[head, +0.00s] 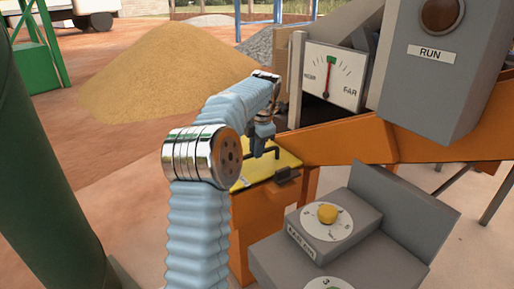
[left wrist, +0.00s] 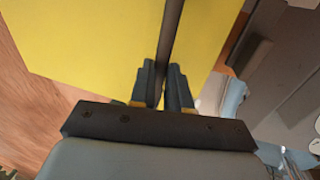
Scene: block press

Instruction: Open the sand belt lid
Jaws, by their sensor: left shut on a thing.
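The sand belt lid (head: 262,173) is a yellow plate on top of an orange box (head: 259,218). It also fills much of the upper left wrist view (left wrist: 85,45). A dark bar handle (left wrist: 171,35) runs up between the fingers of my left gripper (left wrist: 163,82). My left gripper (head: 262,146) is over the lid in the head view and is shut on the handle. The lid appears to lie over the box; my arm hides part of it. My right gripper is not in view.
A grey panel with a yellow knob (head: 327,213) stands at the front right. A grey RUN box (head: 432,80) and a white NEAR/FAR gauge (head: 333,75) stand behind. A green post (head: 40,170) is at left. A sand pile (head: 165,75) lies beyond.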

